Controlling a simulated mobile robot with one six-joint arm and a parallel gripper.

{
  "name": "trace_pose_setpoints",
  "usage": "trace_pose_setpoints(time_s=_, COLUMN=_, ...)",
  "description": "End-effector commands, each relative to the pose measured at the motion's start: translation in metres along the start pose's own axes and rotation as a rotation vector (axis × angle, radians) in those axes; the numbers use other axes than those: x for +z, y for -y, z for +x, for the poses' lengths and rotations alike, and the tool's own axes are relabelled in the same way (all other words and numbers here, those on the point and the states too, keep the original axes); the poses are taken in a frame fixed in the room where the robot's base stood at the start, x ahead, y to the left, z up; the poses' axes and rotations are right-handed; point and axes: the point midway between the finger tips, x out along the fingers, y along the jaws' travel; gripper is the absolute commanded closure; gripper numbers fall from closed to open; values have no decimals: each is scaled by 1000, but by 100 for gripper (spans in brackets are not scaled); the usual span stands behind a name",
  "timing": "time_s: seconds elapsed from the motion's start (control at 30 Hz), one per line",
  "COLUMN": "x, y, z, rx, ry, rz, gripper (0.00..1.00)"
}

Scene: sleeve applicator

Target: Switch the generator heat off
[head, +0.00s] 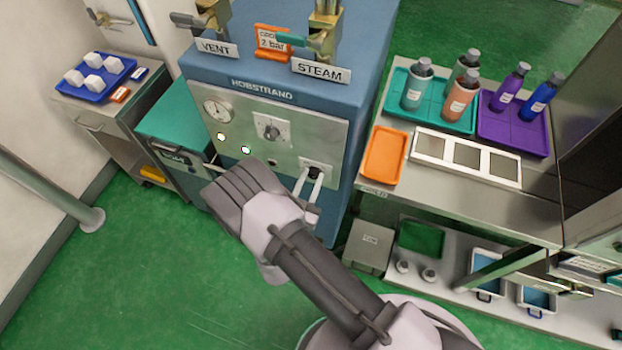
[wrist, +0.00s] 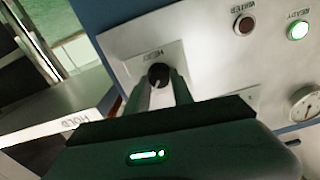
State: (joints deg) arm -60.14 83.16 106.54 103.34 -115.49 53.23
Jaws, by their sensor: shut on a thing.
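The blue generator (head: 290,60), marked HOBSTRAND, stands at the centre of the head view with a pale metal front panel. A small black knob (wrist: 158,72) sits on a light plate low on that panel; the label above it looks like HEAT. In the head view the knob (head: 315,170) is partly covered by the fingers. My gripper (head: 308,180) reaches it from the front. In the wrist view, my gripper's fingers (wrist: 158,88) are shut on the knob's two sides. A pale pointer mark shows on the knob, but I cannot read its setting for sure.
The green READY lamp (wrist: 298,30) is lit; the WATER lamp (wrist: 244,25) looks dark red. A gauge (head: 217,110) and another dial (head: 270,127) share the panel. A steel counter (head: 520,205) with trays and bottles stands right, a teal-topped unit (head: 180,120) left.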

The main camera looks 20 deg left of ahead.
Motion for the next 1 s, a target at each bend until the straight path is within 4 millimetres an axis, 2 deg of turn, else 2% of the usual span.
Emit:
trace_pose_setpoints(time_s=0.37, x=1, y=0, z=0, rx=1, ry=1, rz=-179, gripper=100)
trace_pose_setpoints(time_s=1.0, x=2, y=2, z=0, rx=0, ry=1, rz=-783, gripper=100)
